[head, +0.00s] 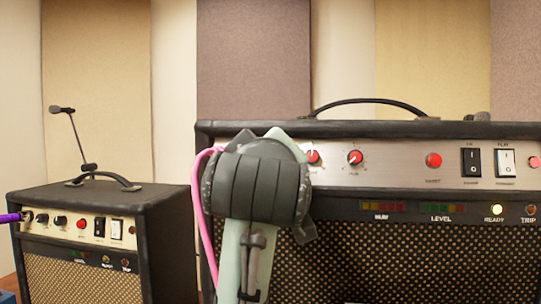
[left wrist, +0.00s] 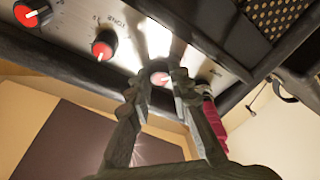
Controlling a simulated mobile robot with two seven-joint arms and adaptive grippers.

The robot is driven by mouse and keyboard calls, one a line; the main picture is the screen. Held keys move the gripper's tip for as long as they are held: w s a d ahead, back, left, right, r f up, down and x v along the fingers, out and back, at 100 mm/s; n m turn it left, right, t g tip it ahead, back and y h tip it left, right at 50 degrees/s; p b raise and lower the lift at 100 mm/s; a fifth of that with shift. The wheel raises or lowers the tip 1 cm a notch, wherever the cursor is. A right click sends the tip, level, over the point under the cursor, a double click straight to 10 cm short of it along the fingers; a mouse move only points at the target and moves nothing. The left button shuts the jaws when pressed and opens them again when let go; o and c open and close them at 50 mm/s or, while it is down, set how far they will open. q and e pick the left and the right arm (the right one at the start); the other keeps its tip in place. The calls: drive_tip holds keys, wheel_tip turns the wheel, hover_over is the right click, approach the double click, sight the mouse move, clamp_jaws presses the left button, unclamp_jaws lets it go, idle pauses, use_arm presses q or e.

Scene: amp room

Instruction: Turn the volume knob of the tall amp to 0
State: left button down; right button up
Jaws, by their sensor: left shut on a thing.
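The tall amp (head: 400,176) stands at the right in the head view, its silver control panel facing me. My left gripper (left wrist: 160,85) is shut on a red knob (left wrist: 160,78) beside the cable jack. I take this to be the volume knob, but its label cannot be read. The fingers sit on either side of the knob, and its pointer cannot be made out. In the head view my left gripper's body covers this knob and the panel's left end. My right gripper is not in view.
Two more red knobs (head: 313,157) (head: 355,157) sit right of my gripper. A pink cable (head: 204,165) runs beside it, its plug (left wrist: 212,117) close to one finger. Farther right are a red button (head: 433,160) and switches (head: 471,162). A smaller amp (head: 165,215) stands left.

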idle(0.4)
use_arm(q)
drive_tip(key=c, duration=1.4)
unclamp_jaws()
drive_tip(key=shift+o, duration=0.2)
drive_tip(key=s, duration=0.8)
drive_tip(key=shift+a, duration=0.25)
